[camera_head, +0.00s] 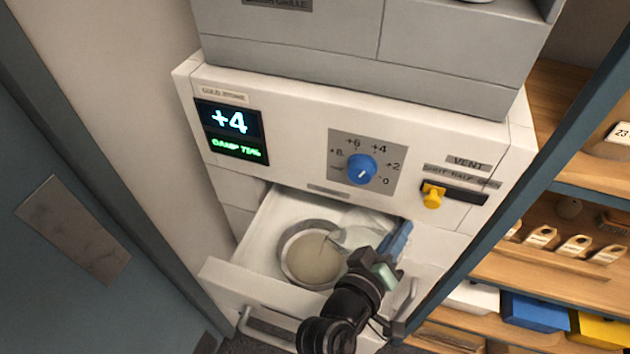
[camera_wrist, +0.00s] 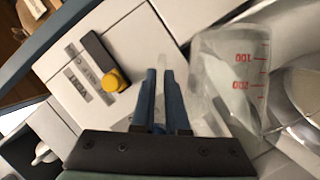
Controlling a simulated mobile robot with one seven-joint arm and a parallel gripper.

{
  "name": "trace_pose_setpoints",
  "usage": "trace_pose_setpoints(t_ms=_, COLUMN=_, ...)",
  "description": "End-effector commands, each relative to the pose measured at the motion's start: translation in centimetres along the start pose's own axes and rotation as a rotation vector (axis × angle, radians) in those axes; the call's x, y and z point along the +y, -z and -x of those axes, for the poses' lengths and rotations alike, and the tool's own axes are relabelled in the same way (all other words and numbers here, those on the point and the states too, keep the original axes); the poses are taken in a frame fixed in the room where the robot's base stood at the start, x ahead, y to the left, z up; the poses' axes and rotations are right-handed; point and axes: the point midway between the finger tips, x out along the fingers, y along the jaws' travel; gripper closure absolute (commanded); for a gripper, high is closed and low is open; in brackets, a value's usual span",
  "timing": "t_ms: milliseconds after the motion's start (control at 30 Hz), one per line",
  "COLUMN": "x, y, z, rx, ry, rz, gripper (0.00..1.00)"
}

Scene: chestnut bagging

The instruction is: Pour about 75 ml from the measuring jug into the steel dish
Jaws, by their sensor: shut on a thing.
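The clear measuring jug (camera_head: 358,237) is tilted to the left, its mouth over the steel dish (camera_head: 284,262). In the wrist view the jug (camera_wrist: 232,62) shows red marks reading 100 and 200. My gripper (camera_head: 397,242) is shut on the jug's handle, to the right of the dish; its blue fingers also show in the wrist view (camera_wrist: 165,85). The dish stands in the open drawer and holds pale, cloudy liquid. A thin line at the jug's lip may be a stream, but I cannot tell for certain. The jug's liquid level is unclear.
The white drawer (camera_head: 222,272) is pulled out below a cold store panel with a display (camera_head: 229,130), a blue dial (camera_head: 361,169) and a yellow vent slider (camera_head: 433,195). Wooden shelves with bins (camera_head: 535,310) stand at the right. A blue-grey door (camera_head: 60,290) is at the left.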

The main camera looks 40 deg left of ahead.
Motion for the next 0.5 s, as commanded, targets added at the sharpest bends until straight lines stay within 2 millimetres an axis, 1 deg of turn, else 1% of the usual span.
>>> trace_pose_setpoints(t_ms=500, x=-0.2, y=0.25, z=0.04, rx=0.006, ry=-0.016, rz=0.033, gripper=1.0)
